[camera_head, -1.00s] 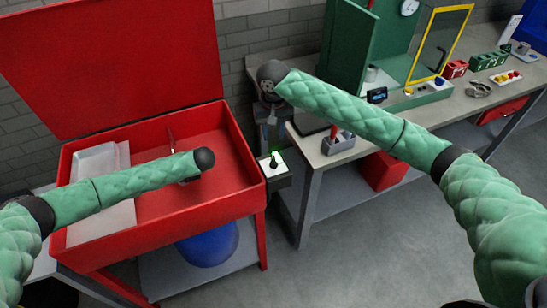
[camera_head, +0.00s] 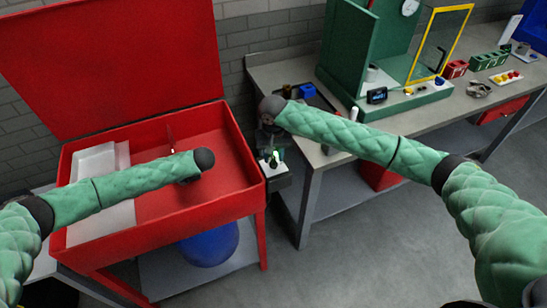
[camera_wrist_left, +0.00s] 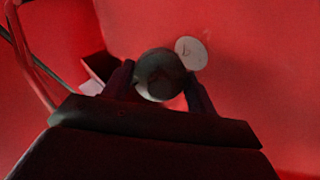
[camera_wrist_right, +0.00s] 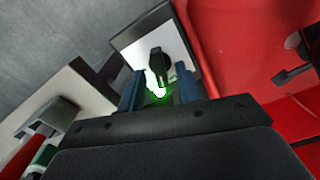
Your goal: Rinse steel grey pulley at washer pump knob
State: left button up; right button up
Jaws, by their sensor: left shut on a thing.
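The steel grey pulley (camera_wrist_left: 160,75) is a dark round piece between the fingers of my left gripper (camera_wrist_left: 158,88), which is shut on it inside the red washer basin (camera_head: 222,185). In the head view my left forearm hides the pulley. The washer pump knob (camera_wrist_right: 157,65) is a black upright knob on a white-topped box at the basin's right side. My right gripper (camera_wrist_right: 159,88) is open, with its blue-grey fingers apart on either side of the knob. A green glow lies around the knob's near end. Contact cannot be told.
A pale disc (camera_wrist_left: 191,52) is on the red basin surface beside the pulley. A pale tray (camera_head: 100,205) lies in the basin's left part. A grey workbench (camera_head: 320,160) with a green cabinet (camera_head: 352,50) stands to the right.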

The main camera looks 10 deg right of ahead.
jog(key=shift+f, duration=0.65)
grip_shut()
jog(key=shift+n, duration=1.8)
